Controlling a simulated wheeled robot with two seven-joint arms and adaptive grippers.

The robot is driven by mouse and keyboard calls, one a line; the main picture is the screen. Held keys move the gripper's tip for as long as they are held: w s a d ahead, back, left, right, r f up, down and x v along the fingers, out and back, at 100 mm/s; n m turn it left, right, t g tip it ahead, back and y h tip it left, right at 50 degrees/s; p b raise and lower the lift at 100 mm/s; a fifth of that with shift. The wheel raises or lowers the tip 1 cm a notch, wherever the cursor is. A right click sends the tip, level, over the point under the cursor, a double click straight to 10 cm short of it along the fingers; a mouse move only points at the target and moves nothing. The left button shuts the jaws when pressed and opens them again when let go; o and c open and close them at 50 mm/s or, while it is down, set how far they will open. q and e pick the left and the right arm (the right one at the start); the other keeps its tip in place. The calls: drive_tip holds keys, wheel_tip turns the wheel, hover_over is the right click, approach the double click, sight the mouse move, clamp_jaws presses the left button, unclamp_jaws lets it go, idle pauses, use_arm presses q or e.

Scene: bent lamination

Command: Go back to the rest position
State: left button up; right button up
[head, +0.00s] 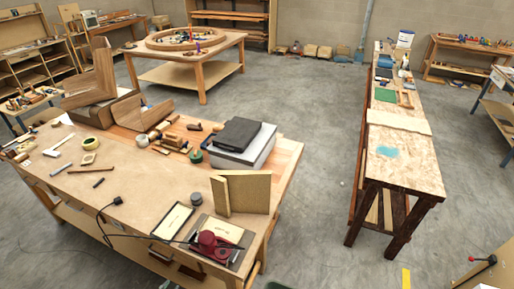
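I can make out neither my left nor my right gripper clearly in the head view. No arm of mine is seen reaching over the workbench (135,185) in front of me. The bent wooden laminations (98,80) stand at the far left of this bench, on and beside a block-like form. A second curved wooden piece (150,112) lies just right of them. Nothing is seen held.
The near bench carries rolls of tape, hand tools, a dark case (240,140), upright boards (240,193) and a red power tool (212,243) with a black cord. A narrow bench (410,165) stands to the right. Open concrete floor (320,170) lies between.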

use_arm(q)
drive_tip(key=s+a+f+n+g+y+b, duration=0.15)
drive_tip(key=s+f, duration=0.25)
drive_tip(key=f, duration=0.8)
drive_tip(key=s+a+f+n+g+y+b, duration=0.1)
drive_tip(key=s+a+f+g+y+b, duration=0.2)
drive_tip(key=f, duration=1)
drive_tip(key=s+a+f+n+g+y+b, duration=0.1)
drive_tip(key=s+a+f+n+g+y, duration=0.3)
drive_tip(key=f, duration=0.8)
drive_tip(key=s+d+f+g+h+b, duration=0.1)
drive_tip(key=s+d+f+g+b, duration=0.1)
drive_tip(key=s+f, duration=0.7)
drive_tip(key=s+d+f+g+b, duration=0.2)
drive_tip(key=s+d+f+g, duration=0.3)
drive_tip(key=s+f, duration=0.5)
drive_tip(key=s+d+m, duration=0.1)
drive_tip(key=s, duration=0.7)
drive_tip(key=shift+s+d+f+h+b, duration=0.2)
drive_tip(key=shift+d+h+b, duration=0.15)
drive_tip(key=shift+c, duration=0.5)
